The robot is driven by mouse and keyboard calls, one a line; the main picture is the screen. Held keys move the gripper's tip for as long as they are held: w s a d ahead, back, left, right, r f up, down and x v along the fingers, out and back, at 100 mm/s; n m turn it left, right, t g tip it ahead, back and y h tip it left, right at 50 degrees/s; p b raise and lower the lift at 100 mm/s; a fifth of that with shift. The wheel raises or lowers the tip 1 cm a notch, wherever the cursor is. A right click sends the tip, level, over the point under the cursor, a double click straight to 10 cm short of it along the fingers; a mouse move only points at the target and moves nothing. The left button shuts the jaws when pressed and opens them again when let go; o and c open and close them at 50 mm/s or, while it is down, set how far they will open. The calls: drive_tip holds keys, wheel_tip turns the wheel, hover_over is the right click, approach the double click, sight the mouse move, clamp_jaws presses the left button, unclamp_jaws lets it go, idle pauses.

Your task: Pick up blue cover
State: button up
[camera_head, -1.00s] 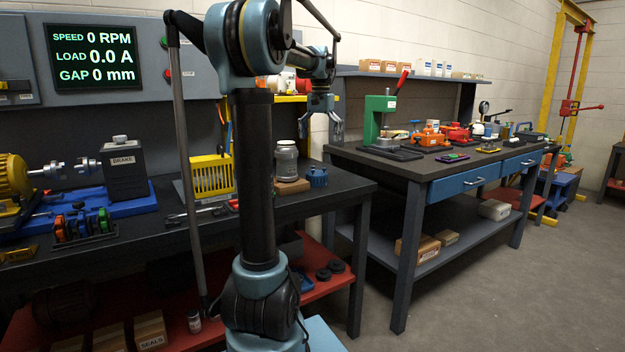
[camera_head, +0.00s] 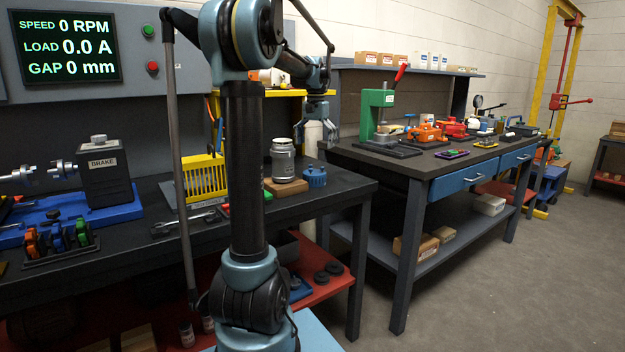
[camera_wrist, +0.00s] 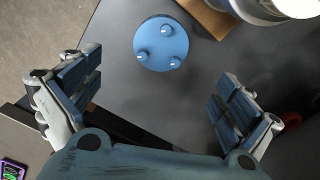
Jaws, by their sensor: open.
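The blue cover (camera_head: 314,176) sits on the dark workbench top near its right end, to the right of a grey jar on a wooden block. In the wrist view the blue cover (camera_wrist: 162,43) is a round disc with several small studs on top, beyond my fingertips and between their lines. My gripper (camera_head: 317,137) hangs above the cover in the head view, fingers pointing down. In the wrist view my gripper (camera_wrist: 160,95) is open, with bare bench between its two padded fingers. Nothing is held.
The jar (camera_head: 283,160) stands on a wooden block (camera_head: 287,187) close to the left of the cover. A yellow rack (camera_head: 204,179) and a wrench (camera_head: 183,223) lie farther left. A second bench (camera_head: 420,166) stands to the right, across a gap.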

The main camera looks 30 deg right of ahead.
sight(314, 172)
wheel_tip(314, 172, down, 12)
drive_tip(key=shift+a+r, duration=0.1)
drive_tip(key=shift+a, duration=0.05)
idle(0.5)
drive_tip(key=c, duration=1.4)
